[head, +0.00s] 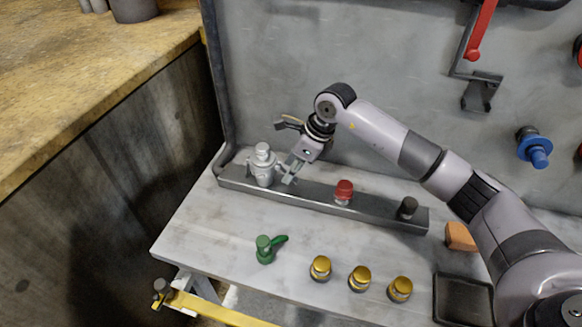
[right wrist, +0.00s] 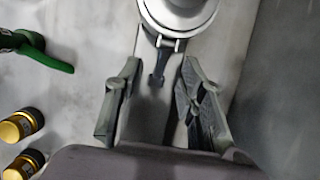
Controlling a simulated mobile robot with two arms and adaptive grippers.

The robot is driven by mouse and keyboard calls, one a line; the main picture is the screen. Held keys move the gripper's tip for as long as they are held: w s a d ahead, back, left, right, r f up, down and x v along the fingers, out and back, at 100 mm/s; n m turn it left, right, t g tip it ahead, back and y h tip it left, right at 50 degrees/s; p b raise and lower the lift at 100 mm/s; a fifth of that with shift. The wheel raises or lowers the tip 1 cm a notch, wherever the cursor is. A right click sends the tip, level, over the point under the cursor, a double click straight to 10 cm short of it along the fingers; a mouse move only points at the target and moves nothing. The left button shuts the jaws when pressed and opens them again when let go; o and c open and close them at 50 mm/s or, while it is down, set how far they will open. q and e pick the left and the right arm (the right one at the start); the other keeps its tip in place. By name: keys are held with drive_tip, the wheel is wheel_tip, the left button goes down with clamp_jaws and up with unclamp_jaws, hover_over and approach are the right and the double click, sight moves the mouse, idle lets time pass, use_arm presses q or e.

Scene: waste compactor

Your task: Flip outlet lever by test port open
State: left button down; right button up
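A silver cylindrical fitting (head: 263,165) stands upright at the left end of a grey metal rail. It also shows at the top of the right wrist view (right wrist: 182,12), with a small dark lever-like piece (right wrist: 157,66) on its near side. My right gripper (head: 291,172) is just right of the fitting. In the right wrist view my right gripper (right wrist: 158,88) is open, with its two fingers apart and the small piece ahead of the gap between them. A green valve with a green handle (head: 265,248) sits on the table in front of the rail. My left gripper is out of view.
The rail (head: 385,215) also carries a red-capped fitting (head: 343,192) and a black knob (head: 407,208). Gold-capped fittings (head: 360,278) stand along the front. A grey wall (head: 270,60) with a red lever (head: 481,32) and blue valve (head: 535,148) rises behind. An orange block (head: 460,237) lies right.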

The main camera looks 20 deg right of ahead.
drive_tip(key=shift+w+a+f, duration=0.15)
drive_tip(key=shift+a+f, duration=0.1)
drive_tip(key=shift+f, duration=0.35)
drive_tip(key=shift+c, duration=0.4)
clamp_jaws()
